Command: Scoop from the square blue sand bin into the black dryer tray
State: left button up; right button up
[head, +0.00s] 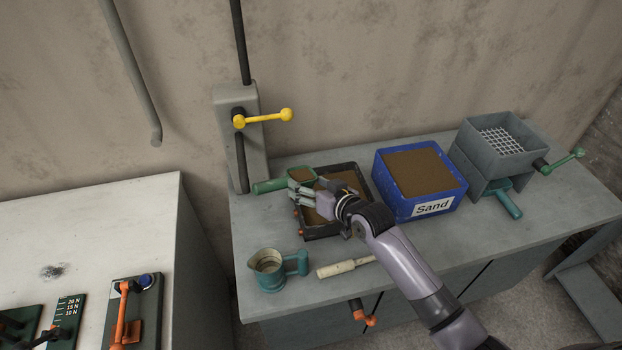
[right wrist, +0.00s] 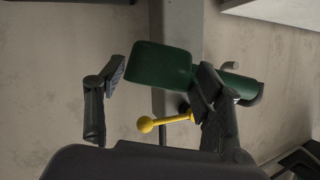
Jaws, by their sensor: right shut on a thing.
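The square blue sand bin (head: 399,205), labelled "Sand", stands on the grey bench and is full of brown sand. The black dryer tray (head: 351,168) is left of it, with brown material inside, partly hidden by my right arm. My right gripper (head: 299,192) is over the tray's left part, shut on a green scoop (head: 270,186). The scoop's handle points left, and brown shows in its pan. In the right wrist view the green scoop (right wrist: 160,66) lies across the fingers, with its inside hidden. My left gripper is not in view.
A teal jug (head: 268,272) and a pale-handled tool (head: 345,267) lie in front of the tray. A yellow lever (head: 263,118) is on the wall post behind.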

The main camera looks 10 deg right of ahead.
notch_tip(320, 180, down, 6)
jog(key=m+y+b, duration=0.1)
jog(key=m+b, duration=0.1)
jog(key=b, duration=0.1)
jog(key=shift+d, duration=0.15)
jog(key=shift+f+b, duration=0.35)
jog(key=shift+f, duration=0.1)
dwell(0.3)
jog(key=m+y+b, duration=0.1)
jog(key=b, duration=0.1)
jog(key=r+m+y+b, duration=0.1)
jog(key=b, duration=0.1)
jog(key=shift+w+d+m, duration=0.1)
jog(key=shift+d+m, duration=0.2)
jog(key=shift+m, duration=0.1)
dwell(0.5)
